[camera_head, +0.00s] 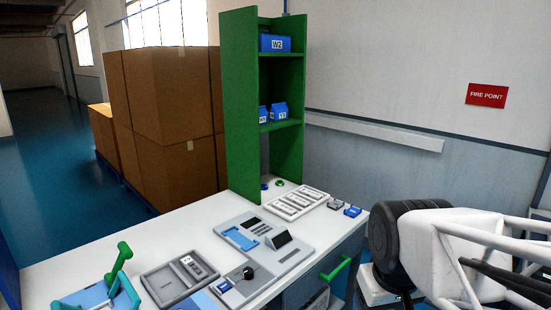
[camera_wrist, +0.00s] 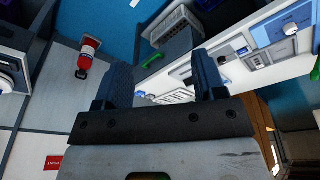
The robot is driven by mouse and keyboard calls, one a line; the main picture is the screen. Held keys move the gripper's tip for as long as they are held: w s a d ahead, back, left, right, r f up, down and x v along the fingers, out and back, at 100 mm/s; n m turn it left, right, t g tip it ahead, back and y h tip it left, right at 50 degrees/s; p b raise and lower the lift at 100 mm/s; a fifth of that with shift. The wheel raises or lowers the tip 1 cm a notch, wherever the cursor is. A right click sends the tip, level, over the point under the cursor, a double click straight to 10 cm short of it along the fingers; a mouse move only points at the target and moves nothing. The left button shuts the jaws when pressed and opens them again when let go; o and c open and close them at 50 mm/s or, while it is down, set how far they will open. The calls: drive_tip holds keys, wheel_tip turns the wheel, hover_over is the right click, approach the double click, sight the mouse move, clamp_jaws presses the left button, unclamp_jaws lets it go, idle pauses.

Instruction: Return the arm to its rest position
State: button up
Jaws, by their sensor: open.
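My gripper (camera_wrist: 163,76) shows in the wrist view with its two dark fingers spread apart and nothing between them. Beyond the fingers, the white workbench and its green drawer handle appear tilted. In the head view, a black and white part of my arm fills the right side, beside the bench's right end. I cannot make out the gripper's fingers in the head view.
The white workbench (camera_head: 130,240) carries a grey test panel (camera_head: 290,255), a slotted tray (camera_head: 297,202) and a green-handled fixture (camera_head: 118,262). A green shelf (camera_head: 240,110) stands behind it. A fire extinguisher (camera_wrist: 87,55) stands by the wall. Stacked cartons (camera_head: 170,110) are at left.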

drive_tip(key=shift+s+d+f+m, duration=0.15)
drive_tip(key=shift+s+m, duration=0.1)
drive_tip(key=shift+s, duration=0.3)
drive_tip(key=shift+s+d+f+m, duration=0.1)
drive_tip(key=shift+s+m, duration=0.2)
drive_tip(key=shift+s, duration=0.3)
drive_tip(key=shift+s+d+f+m, duration=0.15)
drive_tip(key=shift+s+m, duration=0.1)
drive_tip(key=shift+s, duration=0.3)
